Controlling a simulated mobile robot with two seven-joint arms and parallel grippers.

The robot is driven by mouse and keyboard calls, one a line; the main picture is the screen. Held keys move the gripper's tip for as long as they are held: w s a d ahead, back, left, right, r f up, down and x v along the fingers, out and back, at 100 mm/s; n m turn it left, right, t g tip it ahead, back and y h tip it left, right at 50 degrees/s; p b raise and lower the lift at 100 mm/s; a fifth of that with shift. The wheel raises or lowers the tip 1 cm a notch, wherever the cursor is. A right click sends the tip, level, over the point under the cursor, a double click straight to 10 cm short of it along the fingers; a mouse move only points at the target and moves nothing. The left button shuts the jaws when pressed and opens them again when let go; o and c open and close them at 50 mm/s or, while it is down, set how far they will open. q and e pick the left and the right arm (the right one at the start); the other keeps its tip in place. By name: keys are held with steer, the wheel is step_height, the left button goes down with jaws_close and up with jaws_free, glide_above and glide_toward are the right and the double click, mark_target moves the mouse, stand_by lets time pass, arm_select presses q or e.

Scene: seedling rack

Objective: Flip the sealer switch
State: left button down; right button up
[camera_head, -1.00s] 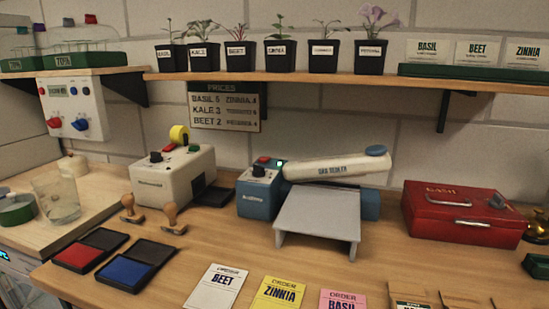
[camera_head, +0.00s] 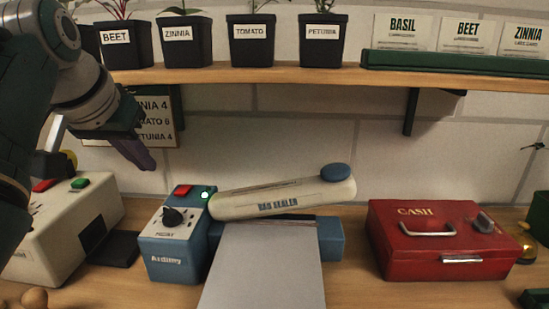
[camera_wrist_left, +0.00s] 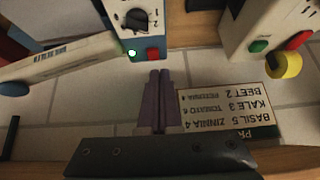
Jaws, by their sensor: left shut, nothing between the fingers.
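The bag sealer (camera_head: 280,202) is a cream arm with a blue end over a grey plate, beside a blue control box (camera_head: 172,263). The box has a black dial, a red switch (camera_head: 182,191) and a lit green lamp (camera_head: 205,195). The wrist view shows the box upside down, with the red switch (camera_wrist_left: 153,54) beside the lit lamp (camera_wrist_left: 131,53). My left gripper (camera_head: 146,163) is shut and empty, above and left of the switch and apart from it. Its dark fingers (camera_wrist_left: 160,73) point towards the box in the wrist view. My right gripper is not in view.
A cream machine (camera_head: 65,230) with red and green buttons stands left of the sealer. A red cash box (camera_head: 440,245) is at the right. The shelf (camera_head: 290,73) with potted seedlings runs above, and the price board (camera_head: 160,120) hangs behind my gripper.

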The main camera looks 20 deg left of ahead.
mark_target(180, 189)
arm_select(q)
steer(key=shift+w+d+r, duration=0.2)
steer(key=shift+w+r, duration=0.05)
steer(key=shift+w, duration=0.4)
steer(key=b+x, duration=0.2)
steer(key=x, duration=0.8)
steer(key=shift+d, duration=0.15)
steer(key=shift+f, duration=0.15)
steer(key=shift+s+f+t, duration=0.15)
steer(key=shift+f+t, duration=0.15)
steer(key=shift+t, duration=0.1)
steer(key=shift+r, duration=0.1)
